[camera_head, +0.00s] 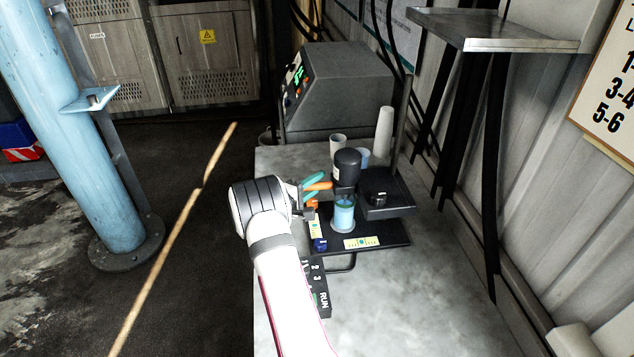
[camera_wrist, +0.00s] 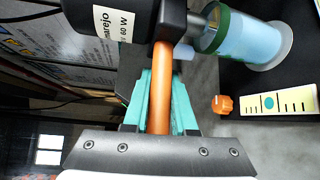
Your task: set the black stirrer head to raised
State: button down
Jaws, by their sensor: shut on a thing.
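The black stirrer head (camera_head: 347,165) is upright on its stand, a little above a clear beaker with blue liquid (camera_head: 343,216). In the wrist view the head (camera_wrist: 125,20) carries a white label, and its grey shaft runs to the green-rimmed beaker (camera_wrist: 250,42). An orange handle (camera_wrist: 161,100) sticks out of the head's side. My gripper (camera_head: 313,187) is left of the head, with its teal fingers (camera_wrist: 162,85) shut around this handle. How deep the shaft reaches is hard to tell.
The black stand base (camera_head: 385,232) carries a scale label (camera_head: 362,242) and a blue knob (camera_head: 320,245). A black control box (camera_head: 386,194) is right of the beaker. Cups (camera_head: 338,143) and a grey instrument (camera_head: 340,88) stand behind. The table (camera_head: 420,310) is clear at front right.

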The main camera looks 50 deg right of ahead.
dwell(0.5)
notch_tip(320, 180, up, 15)
jog(key=shift+f, duration=0.2)
jog(key=c, duration=1)
grip_release()
jog(key=shift+r, duration=0.1)
jog(key=shift+o, duration=1.4)
jog(key=a+r, duration=0.1)
jog(key=a, duration=1.4)
jog(key=shift+a+r, duration=0.35)
jog(key=shift+r, duration=0.05)
jog(key=shift+w, duration=0.1)
